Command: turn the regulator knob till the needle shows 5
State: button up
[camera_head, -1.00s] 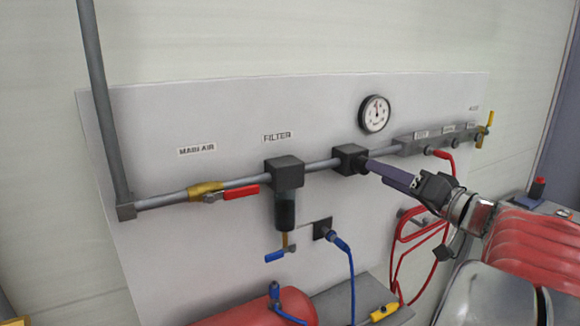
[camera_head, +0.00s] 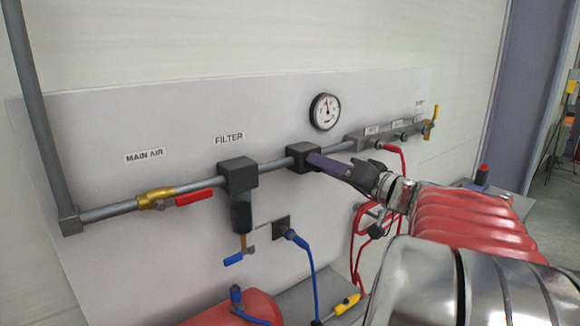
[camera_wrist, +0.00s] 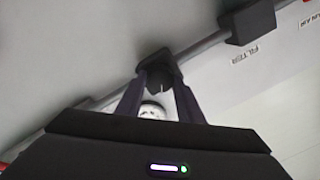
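The regulator is a black block (camera_head: 302,157) on the grey air pipe; it also shows in the wrist view (camera_wrist: 165,57). Its dark round knob (camera_wrist: 160,77) faces me between my fingertips in the wrist view, but in the head view my fingers hide it. My gripper (camera_head: 316,162) is lined up with the knob, one long dark finger on each side. The fingers stand apart, and I see no clear grip on the knob. The round white gauge (camera_head: 325,111) is above and right of the regulator. Its needle points roughly upward; its numbers are too small to read.
Left along the pipe are the filter (camera_head: 239,175) and the main air valve's red handle (camera_head: 194,198). A grey manifold (camera_head: 372,138) with small valves is to the right. Red hoses (camera_head: 362,240) hang below my gripper, and a blue hose (camera_head: 309,262) hangs beneath the regulator.

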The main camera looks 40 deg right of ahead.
jog(key=c, duration=0.6)
jog(key=shift+m, duration=0.5)
jog(key=o, duration=1.1)
jog(key=shift+c, duration=0.2)
jog(key=s+d, duration=0.1)
jog(key=s, duration=1.2)
jog(key=shift+s, duration=0.4)
jog(key=shift+f, duration=0.1)
dwell(1.5)
